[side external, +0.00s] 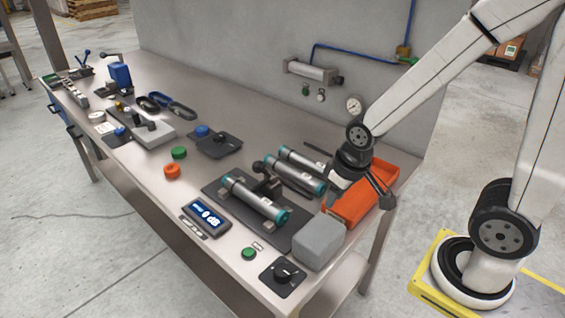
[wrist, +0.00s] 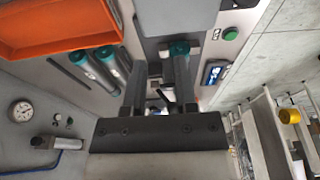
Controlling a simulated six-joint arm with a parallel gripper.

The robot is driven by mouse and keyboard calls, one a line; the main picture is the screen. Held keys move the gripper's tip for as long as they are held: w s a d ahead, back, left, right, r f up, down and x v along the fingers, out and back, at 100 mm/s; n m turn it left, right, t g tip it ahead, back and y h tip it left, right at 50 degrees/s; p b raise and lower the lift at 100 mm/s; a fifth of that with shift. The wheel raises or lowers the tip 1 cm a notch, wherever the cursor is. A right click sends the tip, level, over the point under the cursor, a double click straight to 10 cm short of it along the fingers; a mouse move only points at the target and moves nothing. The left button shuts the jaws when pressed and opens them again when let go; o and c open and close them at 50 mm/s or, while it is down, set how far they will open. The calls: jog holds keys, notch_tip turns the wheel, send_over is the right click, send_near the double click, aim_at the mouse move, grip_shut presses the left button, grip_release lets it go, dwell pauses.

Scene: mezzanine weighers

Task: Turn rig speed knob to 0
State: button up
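A black knob (side external: 285,272) sits on a dark square plate at the near right corner of the bench; I cannot read its marking. A small display (side external: 207,215) with lit blue-white characters lies nearby, too small to read surely; it also shows in the wrist view (wrist: 214,73). My gripper (side external: 361,194) is above the right end of the bench, by the orange bin, apart from the knob. In the wrist view its two fingers (wrist: 159,88) are spread with an empty gap. The knob is not clearly seen there.
A grey block (side external: 320,243) stands between my gripper and the knob. Teal-capped cylinders (side external: 255,200) lie to the left. The orange bin (side external: 366,207) is under my gripper. A green button (side external: 249,254) is beside the knob plate. A gauge (side external: 354,103) hangs on the back wall.

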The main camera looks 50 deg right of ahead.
jog(key=o, duration=0.7)
jog(key=shift+w+a+f+m, duration=0.1)
jog(key=shift+w+a+m, duration=0.05)
jog(key=shift+a+m, duration=0.2)
jog(key=m+g, duration=0.2)
jog(key=m, duration=0.7)
send_near(283, 270)
jog(key=shift+w+d+f, duration=0.1)
jog(key=shift+d+f, duration=0.45)
jog(key=shift+d, duration=0.15)
jog(key=shift+a+f+m, duration=0.35)
jog(key=shift+a+m, duration=0.35)
jog(key=shift+m, duration=0.05)
jog(key=shift+f, duration=0.15)
jog(key=shift+w+f, duration=0.1)
jog(key=shift+f, duration=3.65)
jog(key=c, duration=1.3)
